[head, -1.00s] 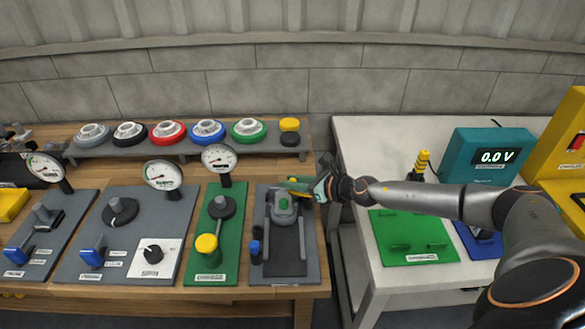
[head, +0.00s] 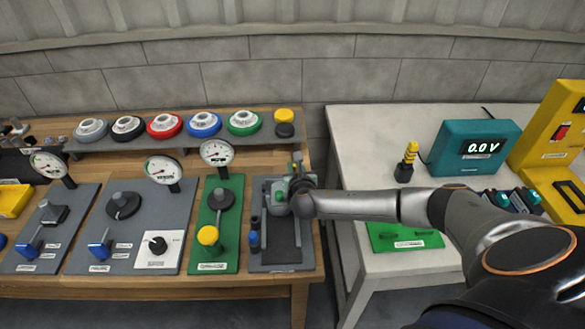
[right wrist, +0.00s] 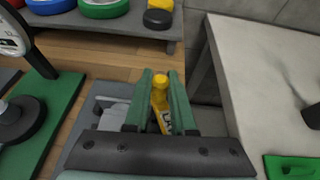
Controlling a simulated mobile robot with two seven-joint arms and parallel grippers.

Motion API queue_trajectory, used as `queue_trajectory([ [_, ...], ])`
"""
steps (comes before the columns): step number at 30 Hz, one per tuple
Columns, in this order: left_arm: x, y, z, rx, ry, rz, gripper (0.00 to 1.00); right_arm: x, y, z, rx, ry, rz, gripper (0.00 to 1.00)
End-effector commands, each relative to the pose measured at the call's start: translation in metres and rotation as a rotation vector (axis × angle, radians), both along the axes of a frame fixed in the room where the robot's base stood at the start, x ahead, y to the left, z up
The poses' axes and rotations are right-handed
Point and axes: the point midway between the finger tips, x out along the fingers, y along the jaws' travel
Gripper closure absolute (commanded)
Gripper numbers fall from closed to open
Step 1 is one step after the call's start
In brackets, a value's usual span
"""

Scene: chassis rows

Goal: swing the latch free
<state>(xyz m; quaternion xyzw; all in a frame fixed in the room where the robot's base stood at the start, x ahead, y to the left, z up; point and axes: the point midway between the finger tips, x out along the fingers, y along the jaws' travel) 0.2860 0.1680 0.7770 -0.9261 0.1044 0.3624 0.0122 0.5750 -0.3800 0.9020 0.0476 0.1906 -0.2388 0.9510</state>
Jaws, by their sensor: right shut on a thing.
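The latch unit is on a dark grey board (head: 262,264) at the right end of the wooden bench. Its grey block (head: 278,197) is partly hidden by my right wrist. A yellow latch handle (right wrist: 160,92) with a dark-lettered label sits between the two green fingers of my right gripper (right wrist: 161,105), which is shut on it. In the head view my right gripper (head: 297,172) is over the right side of the board, with its fingers pointing away toward the wall. The latch pivot is hidden. My left gripper is not in view.
A green board with a yellow knob (head: 208,236) and a gauge (head: 216,152) stand just left. A shelf with several coloured discs and a yellow-topped button (head: 284,122) is behind. A gap separates the wooden bench from the white table (head: 350,140) on the right.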

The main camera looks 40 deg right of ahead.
Motion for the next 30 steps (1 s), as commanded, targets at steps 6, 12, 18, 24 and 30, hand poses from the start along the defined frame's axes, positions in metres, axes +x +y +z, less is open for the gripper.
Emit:
queue_trajectory([
  [6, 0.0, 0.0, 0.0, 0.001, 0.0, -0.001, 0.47, -0.001, -0.005, 0.0, 0.001, -0.001, -0.152, 1.0],
  [12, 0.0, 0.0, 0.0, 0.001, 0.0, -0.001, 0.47, -0.002, -0.01, 0.0, -0.002, -0.002, -0.24, 1.0],
  [18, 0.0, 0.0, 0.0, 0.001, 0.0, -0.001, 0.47, -0.002, -0.013, 0.001, -0.003, -0.003, -0.284, 1.0],
  [24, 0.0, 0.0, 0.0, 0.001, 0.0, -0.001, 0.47, -0.002, -0.013, 0.002, -0.003, -0.005, -0.295, 1.0],
  [30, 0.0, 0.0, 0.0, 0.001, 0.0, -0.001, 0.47, -0.002, -0.014, 0.002, -0.003, -0.005, -0.295, 1.0],
])
